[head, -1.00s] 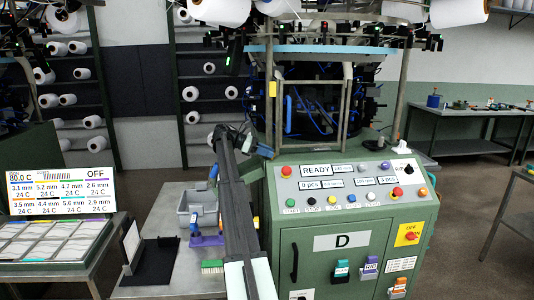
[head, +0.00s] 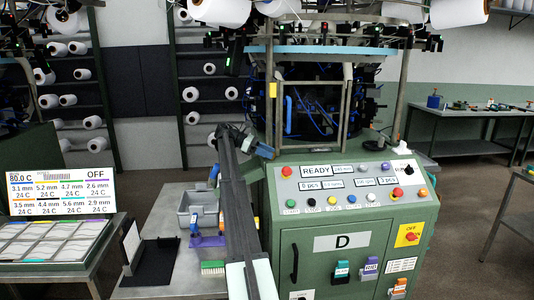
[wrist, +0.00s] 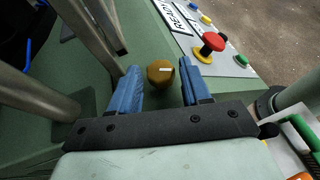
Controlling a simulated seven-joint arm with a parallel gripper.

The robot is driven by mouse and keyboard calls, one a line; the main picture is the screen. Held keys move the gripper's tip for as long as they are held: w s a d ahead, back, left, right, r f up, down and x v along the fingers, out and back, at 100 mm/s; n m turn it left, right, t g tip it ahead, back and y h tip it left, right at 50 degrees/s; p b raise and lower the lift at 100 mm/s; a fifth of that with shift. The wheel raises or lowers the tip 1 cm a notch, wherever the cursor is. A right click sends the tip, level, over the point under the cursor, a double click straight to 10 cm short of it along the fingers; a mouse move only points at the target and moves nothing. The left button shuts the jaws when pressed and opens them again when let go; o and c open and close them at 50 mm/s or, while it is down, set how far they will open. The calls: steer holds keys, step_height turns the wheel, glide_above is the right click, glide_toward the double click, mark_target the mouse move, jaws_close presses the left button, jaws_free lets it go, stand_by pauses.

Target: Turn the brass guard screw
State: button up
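The brass guard screw (wrist: 160,75) is a round knob with a short white mark on its face. It shows in the wrist view on the green machine housing. My gripper (wrist: 161,70) has blue fingers that stand open, one on each side of the screw, with a visible gap on both sides. I cannot tell how deep the screw sits between the fingertips.
The control panel (head: 345,185) with a red button (wrist: 212,42) lies right of my gripper. A metal guard frame (head: 312,112) stands behind it. A grey bin (head: 190,207) and a black stand (head: 152,262) sit on the side table.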

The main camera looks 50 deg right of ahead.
steer(key=shift+o, duration=0.9)
step_height(320, 180, up, 10)
steer(key=w+a+f+n+t+h, duration=0.1)
steer(key=w+a+f+n, duration=0.1)
steer(key=a, duration=0.4)
steer(key=w+a+f+n+t+h, duration=0.1)
steer(key=w+a+f+h, duration=0.15)
steer(key=a, duration=0.45)
steer(key=s+d+f, duration=0.1)
steer(key=d, duration=0.3)
steer(key=s+d+f+n+t, duration=0.1)
steer(key=s+d+f, duration=0.1)
steer(key=d, duration=0.2)
steer(key=s+d+f+n+t+h, duration=0.1)
steer(key=s+d+f, duration=0.1)
steer(key=d, duration=0.2)
steer(key=shift+s+d+f, duration=0.15)
steer(key=shift+d+f, duration=0.1)
steer(key=shift+d, duration=0.05)
